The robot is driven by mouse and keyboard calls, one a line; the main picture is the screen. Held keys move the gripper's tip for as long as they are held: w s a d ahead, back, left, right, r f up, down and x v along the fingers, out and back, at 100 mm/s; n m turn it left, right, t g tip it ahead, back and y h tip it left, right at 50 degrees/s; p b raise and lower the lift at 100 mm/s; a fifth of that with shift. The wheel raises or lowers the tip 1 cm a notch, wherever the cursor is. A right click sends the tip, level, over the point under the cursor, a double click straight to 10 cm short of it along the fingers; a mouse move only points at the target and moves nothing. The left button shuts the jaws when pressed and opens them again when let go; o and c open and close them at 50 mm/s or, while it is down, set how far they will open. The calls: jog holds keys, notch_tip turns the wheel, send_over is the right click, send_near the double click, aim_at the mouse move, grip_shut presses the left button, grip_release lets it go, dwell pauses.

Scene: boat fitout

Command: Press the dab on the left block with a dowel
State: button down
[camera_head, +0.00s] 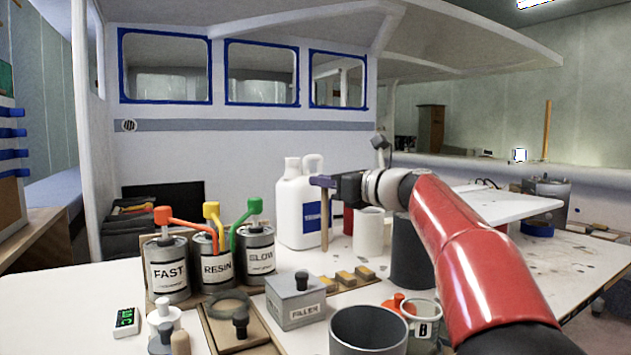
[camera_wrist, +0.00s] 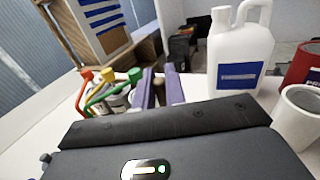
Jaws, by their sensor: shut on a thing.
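My gripper (camera_head: 322,182) has purple fingers and is shut on a thin wooden dowel (camera_head: 325,228). The dowel hangs upright below the fingers, in front of the white jug, with its lower end above the table. In the wrist view the fingers (camera_wrist: 163,90) show with a brown bit between them. The blocks cannot be made out in the wrist view.
A grey filler box (camera_head: 295,300) stands left of the blocks. Resin cans (camera_head: 216,262) with coloured pump tops are further left. A white jug (camera_head: 297,208), a white cup (camera_head: 368,232) and a dark cylinder (camera_head: 410,265) stand behind. A grey pot (camera_head: 368,332) is in front.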

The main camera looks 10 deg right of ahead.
jog(key=shift+f+b, duration=2.8)
jog(key=shift+f, duration=0.05)
jog(key=shift+f+b, duration=0.3)
jog(key=shift+f, duration=0.15)
